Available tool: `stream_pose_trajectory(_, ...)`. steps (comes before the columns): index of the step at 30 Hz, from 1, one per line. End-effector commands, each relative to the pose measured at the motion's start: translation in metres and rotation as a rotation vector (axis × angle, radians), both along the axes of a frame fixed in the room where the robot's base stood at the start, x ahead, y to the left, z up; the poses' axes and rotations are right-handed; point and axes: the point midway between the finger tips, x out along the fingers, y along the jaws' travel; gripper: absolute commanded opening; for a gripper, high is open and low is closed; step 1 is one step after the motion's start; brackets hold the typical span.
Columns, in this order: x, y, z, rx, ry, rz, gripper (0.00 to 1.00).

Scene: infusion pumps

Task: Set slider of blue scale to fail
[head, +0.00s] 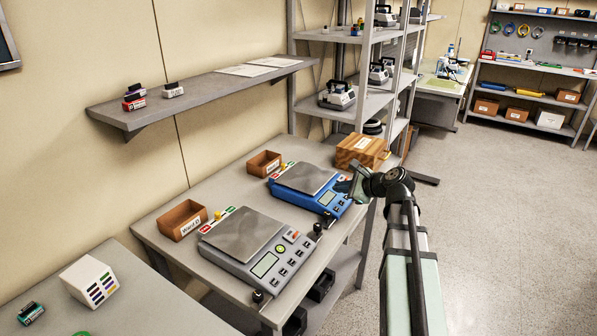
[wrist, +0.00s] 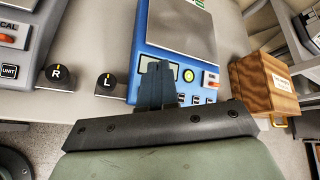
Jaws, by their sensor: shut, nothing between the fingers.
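The blue scale (head: 328,202) stands on the table beyond the grey scale, with a flat grey pan on top. At its back left edge is a slider with a small yellow knob (head: 283,166) between coloured labels too small to read. My gripper (head: 356,178) is over the front right part of the blue scale. Its closed, empty fingers (wrist: 157,68) cover part of the front panel; whether they touch it I cannot tell.
The grey scale (head: 265,266) has a similar slider (head: 217,215). Black knobs marked L (wrist: 105,83) and R (wrist: 56,76) stand between the scales. A wooden box (head: 360,150) is right of the blue scale; a brown bin (head: 264,163) is behind it. A wall shelf (head: 200,97) hangs above.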

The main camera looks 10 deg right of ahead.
Motion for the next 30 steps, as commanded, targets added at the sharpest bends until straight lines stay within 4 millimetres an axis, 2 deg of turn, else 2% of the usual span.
stream_pose_trajectory(4, 0.024, 0.026, 0.014, -0.006, -0.015, 0.046, 0.00)
stream_pose_trajectory(12, 0.115, 0.046, 0.049, -0.054, -0.023, 0.117, 0.00)
stream_pose_trajectory(17, 0.160, 0.049, 0.061, -0.143, -0.021, 0.189, 0.00)
stream_pose_trajectory(21, 0.196, 0.046, 0.068, -0.291, -0.050, 0.311, 0.00)
stream_pose_trajectory(24, 0.214, 0.039, 0.070, -0.413, -0.082, 0.415, 0.00)
stream_pose_trajectory(30, 0.234, 0.026, 0.068, -0.631, -0.154, 0.630, 0.00)
